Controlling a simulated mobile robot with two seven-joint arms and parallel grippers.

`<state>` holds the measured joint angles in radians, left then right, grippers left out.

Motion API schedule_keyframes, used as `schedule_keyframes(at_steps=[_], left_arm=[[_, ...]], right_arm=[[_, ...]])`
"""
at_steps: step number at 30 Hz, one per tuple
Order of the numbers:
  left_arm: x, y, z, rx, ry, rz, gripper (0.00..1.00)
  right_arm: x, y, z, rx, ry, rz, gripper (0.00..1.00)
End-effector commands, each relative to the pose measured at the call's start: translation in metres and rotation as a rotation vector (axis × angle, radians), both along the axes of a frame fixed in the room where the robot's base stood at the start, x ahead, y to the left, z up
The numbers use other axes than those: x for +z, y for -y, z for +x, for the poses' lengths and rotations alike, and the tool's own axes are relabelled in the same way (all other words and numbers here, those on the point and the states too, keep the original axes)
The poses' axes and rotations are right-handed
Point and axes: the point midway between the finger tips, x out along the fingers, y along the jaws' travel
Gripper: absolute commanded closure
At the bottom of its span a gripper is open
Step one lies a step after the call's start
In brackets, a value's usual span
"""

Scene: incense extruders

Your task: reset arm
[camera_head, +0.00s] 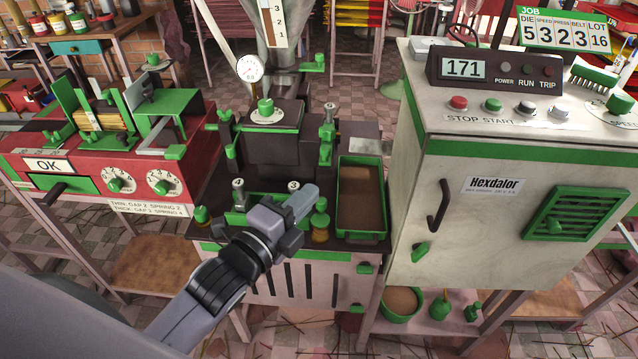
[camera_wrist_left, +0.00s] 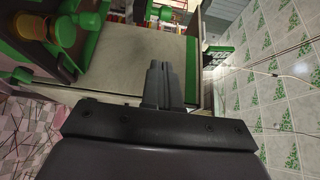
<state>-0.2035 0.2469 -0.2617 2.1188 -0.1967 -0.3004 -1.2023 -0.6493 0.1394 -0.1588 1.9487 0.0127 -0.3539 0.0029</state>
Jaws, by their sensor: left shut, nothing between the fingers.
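My left gripper (camera_head: 302,198) reaches in from the lower left in the head view. Its fingers are shut with nothing between them, above the front part of the extruder machine (camera_head: 275,150). In the left wrist view the closed fingertips (camera_wrist_left: 163,68) lie together in the middle, and nothing is held. My right gripper is not in view. The extruder has a round gauge (camera_head: 250,68), green knobs and numbered posts, part of it hidden behind my left gripper and forearm.
The white control cabinet (camera_head: 471,220) stands close on the right. A green-rimmed tray (camera_head: 383,198) of brown material lies beside the extruder. The red machine (camera_head: 96,162) with dials stands on the left. A brown-filled bowl (camera_head: 401,303) sits on the low shelf.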

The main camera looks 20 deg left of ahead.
Motion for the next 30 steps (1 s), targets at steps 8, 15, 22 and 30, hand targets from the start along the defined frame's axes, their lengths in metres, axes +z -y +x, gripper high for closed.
schedule_keyframes(at_steps=[8,15,22,30], left_arm=[[-0.001,-0.008,-0.033,0.000,-0.003,0.001,1.00],[0.000,-0.010,-0.041,0.000,-0.001,0.000,1.00],[-0.013,-0.012,-0.043,0.011,-0.066,-0.083,1.00],[-0.105,-0.022,-0.080,0.166,-0.468,-0.661,1.00]], right_arm=[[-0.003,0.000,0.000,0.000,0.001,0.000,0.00],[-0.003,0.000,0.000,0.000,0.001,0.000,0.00],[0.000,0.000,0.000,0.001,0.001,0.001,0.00],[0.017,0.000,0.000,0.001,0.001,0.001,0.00]])
